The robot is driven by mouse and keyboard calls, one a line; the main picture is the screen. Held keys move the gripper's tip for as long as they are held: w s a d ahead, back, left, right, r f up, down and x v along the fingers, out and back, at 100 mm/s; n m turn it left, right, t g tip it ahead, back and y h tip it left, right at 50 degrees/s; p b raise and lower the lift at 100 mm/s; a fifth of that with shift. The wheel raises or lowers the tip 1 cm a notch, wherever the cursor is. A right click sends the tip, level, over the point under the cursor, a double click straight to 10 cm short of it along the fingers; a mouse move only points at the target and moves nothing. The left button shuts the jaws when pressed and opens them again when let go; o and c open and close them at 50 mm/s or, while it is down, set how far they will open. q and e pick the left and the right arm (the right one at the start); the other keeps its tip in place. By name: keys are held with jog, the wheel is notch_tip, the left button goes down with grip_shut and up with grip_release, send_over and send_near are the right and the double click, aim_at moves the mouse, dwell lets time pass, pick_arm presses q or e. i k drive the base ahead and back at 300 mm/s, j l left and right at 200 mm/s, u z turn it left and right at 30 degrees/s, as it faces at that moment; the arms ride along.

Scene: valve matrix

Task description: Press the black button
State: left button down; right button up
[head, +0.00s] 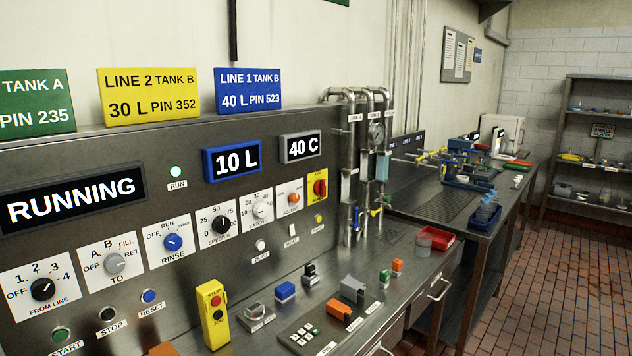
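A round black button (107,314) sits on the sloped steel control panel (130,245), above a STOP label, at the lower left of the head view. A green button (61,335) labelled START is to its left, and a blue button (149,296) labelled RESET is to its right. A small block with a black top (310,271) stands on the steel counter further right. Neither gripper shows in the view.
A yellow pendant box (212,314) with red and dark buttons stands in front of the panel. A blue-topped block (285,291), a keypad (308,332) and an orange-grey block (340,309) are on the counter. Pipes (350,170) rise behind. Tiled floor is clear at right.

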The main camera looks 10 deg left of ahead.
aim_at(108, 314)
jog(key=u, duration=0.5)
jog(key=j+u, duration=0.15)
jog(key=u, duration=0.85)
jog(key=i, duration=0.05)
